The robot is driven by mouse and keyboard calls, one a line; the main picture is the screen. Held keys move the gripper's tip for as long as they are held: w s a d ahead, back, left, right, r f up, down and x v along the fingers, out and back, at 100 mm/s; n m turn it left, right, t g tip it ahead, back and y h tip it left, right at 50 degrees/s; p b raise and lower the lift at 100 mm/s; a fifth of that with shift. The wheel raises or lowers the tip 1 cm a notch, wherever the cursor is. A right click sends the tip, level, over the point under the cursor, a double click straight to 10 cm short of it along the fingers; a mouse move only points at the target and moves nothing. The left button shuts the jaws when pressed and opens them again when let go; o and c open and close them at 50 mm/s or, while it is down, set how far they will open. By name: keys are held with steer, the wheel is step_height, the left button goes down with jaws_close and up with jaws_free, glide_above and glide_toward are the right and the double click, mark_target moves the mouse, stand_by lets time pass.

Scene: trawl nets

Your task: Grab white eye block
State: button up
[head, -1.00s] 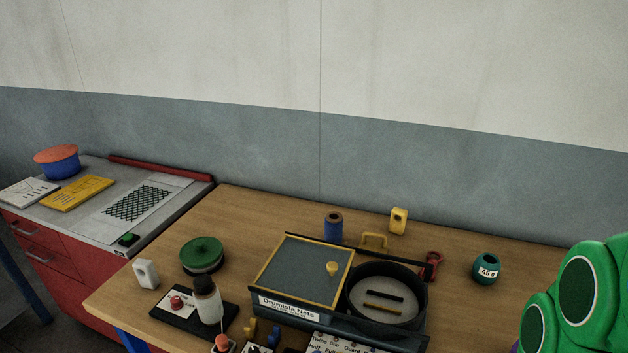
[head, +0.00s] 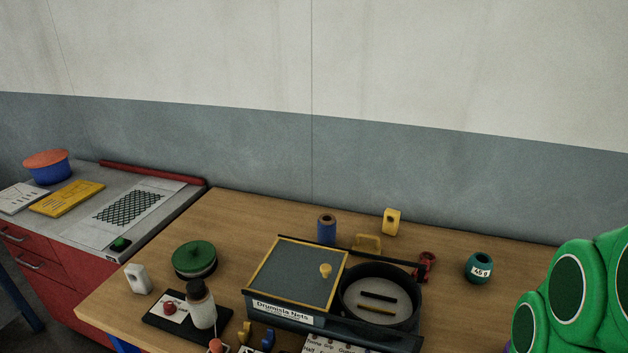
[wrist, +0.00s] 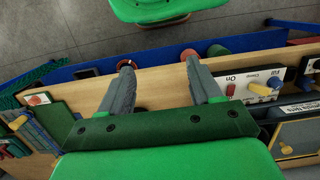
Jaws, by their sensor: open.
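The white eye block (head: 137,279) stands upright on the left end of the wooden table in the head view, with a hole in its face. It is beside the green-lidded round tin and the black board with the bottle. I cannot make it out in the wrist view. My gripper (wrist: 158,68) shows in the wrist view with its two grey fingers wide apart and nothing between them, over the table's edge. The head view shows only my green arm at the right, not the gripper.
A yellow eye block (head: 391,222) stands at the table's back. Near the white block are the green-lidded tin (head: 194,259) and a white bottle (head: 201,308). A net box (head: 295,276) and black round pan (head: 380,298) fill the middle. The back left tabletop is clear.

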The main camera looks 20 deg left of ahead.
steer(key=w+a+r+y, duration=0.1)
steer(key=w+a+y, duration=0.1)
steer(key=w+a, duration=0.5)
steer(key=w+a+r+y, duration=0.1)
steer(key=w+a+y, duration=0.15)
steer(key=a, duration=0.85)
steer(key=m+g+y, duration=0.2)
steer(key=m+y, duration=0.6)
steer(key=m, duration=0.1)
glide_above(136, 268)
steer(key=d, duration=2)
step_height(136, 268, down, 2)
steer(key=f, duration=0.1)
steer(key=shift+a+f+m+t+y, duration=0.15)
steer(key=shift+a+f+m, duration=1)
steer(key=shift+a+f, duration=1.75)
steer(key=shift+a+f+m+t+y, duration=0.2)
steer(key=shift+a+f+m, duration=1.2)
steer(key=shift+a, duration=2.65)
steer(key=shift+a+f+m+t, duration=0.25)
steer(key=shift+a+f+m, duration=0.6)
steer(key=shift+a+f, duration=2.15)
steer(key=shift+a+r, duration=0.5)
steer(key=c, duration=1.1)
